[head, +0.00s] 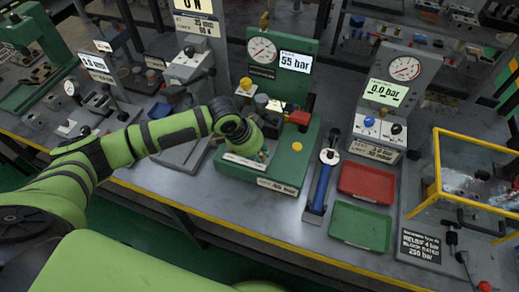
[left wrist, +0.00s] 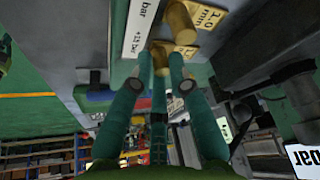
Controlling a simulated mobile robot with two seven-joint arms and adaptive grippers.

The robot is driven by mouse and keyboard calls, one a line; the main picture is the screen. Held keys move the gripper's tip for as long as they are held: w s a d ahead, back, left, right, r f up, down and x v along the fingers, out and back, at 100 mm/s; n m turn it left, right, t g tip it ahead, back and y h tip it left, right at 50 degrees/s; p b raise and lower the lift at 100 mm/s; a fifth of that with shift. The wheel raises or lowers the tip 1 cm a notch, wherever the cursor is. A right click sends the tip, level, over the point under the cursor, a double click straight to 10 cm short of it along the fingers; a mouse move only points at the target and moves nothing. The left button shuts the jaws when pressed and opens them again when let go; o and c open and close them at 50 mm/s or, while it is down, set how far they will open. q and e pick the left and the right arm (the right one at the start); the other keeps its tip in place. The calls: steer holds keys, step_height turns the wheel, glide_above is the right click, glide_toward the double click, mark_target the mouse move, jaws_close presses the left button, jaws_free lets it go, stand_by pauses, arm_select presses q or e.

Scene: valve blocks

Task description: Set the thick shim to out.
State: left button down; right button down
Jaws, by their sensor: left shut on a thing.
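The green pressure fixture (head: 283,165) stands mid-bench in the head view, with a gauge and a 55 bar display (head: 295,61). My left gripper (left wrist: 160,62) is at the fixture, mostly hidden behind its own wrist in the head view. In the left wrist view its teal fingers are shut on a brass knob (left wrist: 160,50) beside a partly hidden yellow plate. A second brass knob (left wrist: 182,20) sits just beyond, next to a yellow plate marked 1.0 mm (left wrist: 209,17). I cannot tell which knob belongs to the thick shim. My right gripper is not in view.
A blue-handled wrench (head: 322,183) lies right of the fixture. Beyond it are a red tray (head: 366,184), a green tray (head: 360,227) and a second gauge unit (head: 402,69) reading 0.0 bar. A yellow-framed clear guard (head: 437,165) stands at the right.

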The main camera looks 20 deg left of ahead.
arm_select(q)
steer(key=shift+s+d, duration=0.2)
steer(key=shift+w, duration=0.1)
steer(key=c, duration=1.2)
jaws_free()
steer(key=shift+f, duration=0.1)
steer(key=shift+w, duration=0.1)
steer(key=shift+a, duration=0.1)
steer(key=v, duration=1.2)
steer(key=shift+w, duration=0.1)
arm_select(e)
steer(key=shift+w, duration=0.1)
